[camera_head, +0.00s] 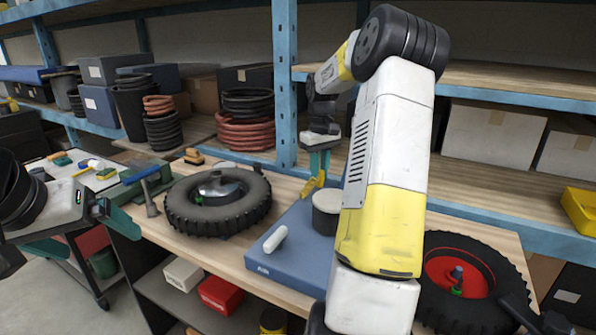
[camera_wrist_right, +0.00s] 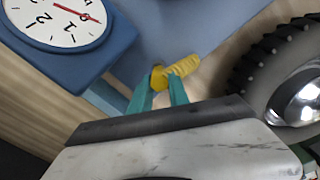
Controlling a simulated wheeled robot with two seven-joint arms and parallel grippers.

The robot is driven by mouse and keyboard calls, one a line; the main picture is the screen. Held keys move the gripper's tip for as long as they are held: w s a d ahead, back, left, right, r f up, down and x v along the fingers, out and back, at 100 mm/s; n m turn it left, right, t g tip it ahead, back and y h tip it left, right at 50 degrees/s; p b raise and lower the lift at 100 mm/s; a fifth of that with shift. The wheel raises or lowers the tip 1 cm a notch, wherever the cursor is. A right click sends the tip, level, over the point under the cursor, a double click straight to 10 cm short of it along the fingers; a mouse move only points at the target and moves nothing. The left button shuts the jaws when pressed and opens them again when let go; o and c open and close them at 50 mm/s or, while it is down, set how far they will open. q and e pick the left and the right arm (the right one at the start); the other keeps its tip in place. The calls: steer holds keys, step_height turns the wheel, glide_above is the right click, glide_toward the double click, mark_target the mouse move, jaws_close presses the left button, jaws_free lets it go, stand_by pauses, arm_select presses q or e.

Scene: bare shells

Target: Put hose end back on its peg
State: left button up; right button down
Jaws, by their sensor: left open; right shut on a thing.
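My right gripper (camera_head: 318,168) is shut on a yellow ribbed hose end, held between its teal fingertips above the blue unit (camera_head: 272,262). In the right wrist view, the hose end (camera_wrist_right: 175,73) sticks out past the fingertips (camera_wrist_right: 160,88), tilted. No hose can be made out behind it. A short white rounded stub (camera_head: 275,238), perhaps the peg, shows on the blue unit's top, apart from the gripper. A dial with a red needle (camera_wrist_right: 55,18) belongs to the unit. My left gripper (camera_head: 100,240) is open and empty at the left.
A tyre with a metal hub (camera_head: 218,200) lies left of the unit. A tyre with a red rim (camera_head: 470,280) lies to the right. A hammer (camera_head: 149,190) stands at the bench's left end. My right arm hides part of the bench. Shelves stand behind.

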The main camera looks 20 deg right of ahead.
steer(key=shift+f, duration=0.95)
stand_by(0.6)
steer(key=c, duration=0.6)
jaws_free()
steer(key=shift+r, duration=0.2)
stand_by(0.4)
steer(key=shift+r, duration=1.25)
steer(key=shift+r, duration=0.15)
steer(key=shift+r, duration=3.4)
